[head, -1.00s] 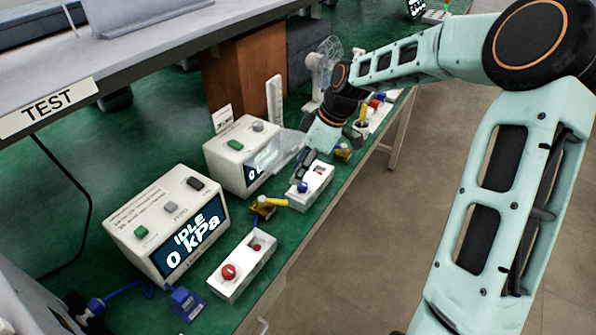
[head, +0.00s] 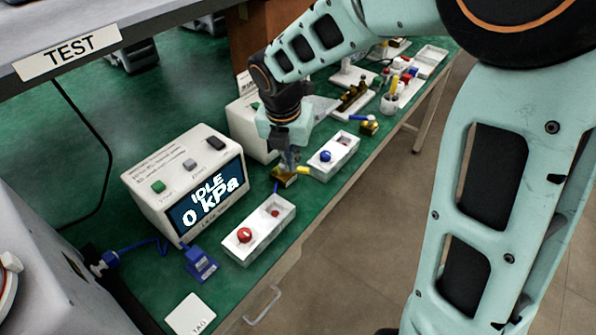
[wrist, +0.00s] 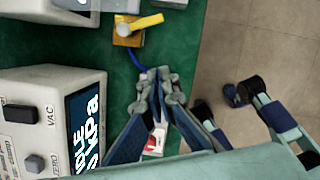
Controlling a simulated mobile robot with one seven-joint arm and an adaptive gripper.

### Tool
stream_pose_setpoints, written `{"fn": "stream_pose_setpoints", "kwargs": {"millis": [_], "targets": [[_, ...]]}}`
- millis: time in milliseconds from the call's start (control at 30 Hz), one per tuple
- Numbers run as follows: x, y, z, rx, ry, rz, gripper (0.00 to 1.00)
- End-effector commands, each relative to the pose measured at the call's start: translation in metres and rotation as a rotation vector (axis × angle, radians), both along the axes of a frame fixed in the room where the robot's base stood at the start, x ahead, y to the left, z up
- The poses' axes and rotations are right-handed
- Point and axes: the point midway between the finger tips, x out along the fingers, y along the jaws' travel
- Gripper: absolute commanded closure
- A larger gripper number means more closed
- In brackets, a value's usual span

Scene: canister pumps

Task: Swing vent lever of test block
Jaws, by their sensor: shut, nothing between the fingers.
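A small brass block (head: 281,179) with a yellow lever (head: 303,170) sits on the green bench beside the near IDLE display unit. A blue tube leads from it. My gripper (head: 288,165) points down just above and in front of this block, hiding part of it in the head view. In the wrist view the block (wrist: 125,35) is at top centre and its lever (wrist: 147,21) points right. My fingers (wrist: 160,78) are shut and empty, with a visible gap between the tips and the lever. A farther brass block (head: 368,127) carries a blue lever (head: 358,118).
The display unit (head: 185,180) reads IDLE, 0 kPa. A white tray with a red knob (head: 244,235) is in front, and one with a blue knob (head: 326,156) lies right. A blue fitting (head: 201,264) is near left. The bench edge drops to open floor at right.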

Motion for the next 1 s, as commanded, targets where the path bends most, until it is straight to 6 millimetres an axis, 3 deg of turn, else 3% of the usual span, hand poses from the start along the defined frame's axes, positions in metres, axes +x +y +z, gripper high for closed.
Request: {"fn": "stream_pose_setpoints", "kwargs": {"millis": [167, 600, 800, 1000], "targets": [[0.002, -0.001, -0.016, -0.009, 0.001, 0.02, 1.0], [0.023, -0.006, -0.104, -0.008, 0.002, 0.018, 1.0], [0.052, -0.013, -0.097, -0.006, -0.001, 0.014, 1.0], [0.061, -0.016, -0.097, -0.006, 0.0, 0.016, 1.0]]}}
